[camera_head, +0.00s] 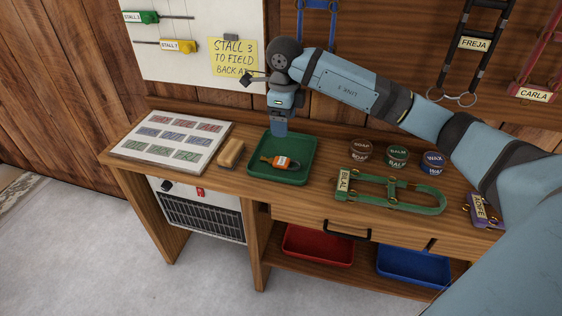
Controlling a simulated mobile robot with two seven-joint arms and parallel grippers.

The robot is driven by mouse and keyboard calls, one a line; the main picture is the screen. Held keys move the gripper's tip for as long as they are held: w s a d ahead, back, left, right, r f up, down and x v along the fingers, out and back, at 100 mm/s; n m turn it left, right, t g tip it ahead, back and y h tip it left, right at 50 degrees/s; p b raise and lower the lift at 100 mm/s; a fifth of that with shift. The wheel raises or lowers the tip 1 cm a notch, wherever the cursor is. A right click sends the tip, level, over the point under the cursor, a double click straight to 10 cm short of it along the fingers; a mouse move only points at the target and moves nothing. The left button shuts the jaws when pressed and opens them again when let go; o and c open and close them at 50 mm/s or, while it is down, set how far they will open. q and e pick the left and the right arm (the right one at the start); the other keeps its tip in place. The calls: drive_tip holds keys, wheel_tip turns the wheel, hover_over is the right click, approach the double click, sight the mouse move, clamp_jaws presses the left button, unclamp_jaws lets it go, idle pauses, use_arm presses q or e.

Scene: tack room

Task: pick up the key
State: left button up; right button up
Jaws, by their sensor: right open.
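The key lies in the green tray (306,178) on the wooden bench; an orange tag or fob (282,163) with a white label shows there, with a small brass-coloured part at its left end. My right arm comes in from the right. My right gripper (279,128) points down over the back part of the tray, above and behind the orange tag and apart from it. It is open, and nothing shows between its fingers. My left gripper is not in view.
A tan block (231,153) and a board of coloured cards (172,141) lie left of the tray. Tins of soap (361,151), balm (397,157) and wax (433,162) and a green halter (400,205) lie right. A red tray (318,246) and blue tray (412,267) sit below.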

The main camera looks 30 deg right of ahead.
drive_tip(key=b, duration=0.1)
hover_over(283, 161)
wheel_tip(283, 161, down, 8)
drive_tip(key=shift+s+r, duration=0.15)
drive_tip(key=shift+r, duration=0.05)
drive_tip(key=shift+f+b, duration=0.35)
drive_tip(key=shift+f, duration=0.35)
wheel_tip(283, 161, down, 4)
drive_tip(key=shift+r+b, duration=0.1)
drive_tip(key=shift+b, duration=0.45)
drive_tip(key=shift+f, duration=0.3)
drive_tip(key=c, duration=0.9)
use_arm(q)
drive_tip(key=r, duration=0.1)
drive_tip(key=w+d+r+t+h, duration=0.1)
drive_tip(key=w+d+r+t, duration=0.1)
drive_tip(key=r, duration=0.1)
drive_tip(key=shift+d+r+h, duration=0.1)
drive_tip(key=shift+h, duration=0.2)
use_arm(e)
drive_tip(key=shift+c, duration=0.5)
drive_tip(key=shift+r, duration=0.15)
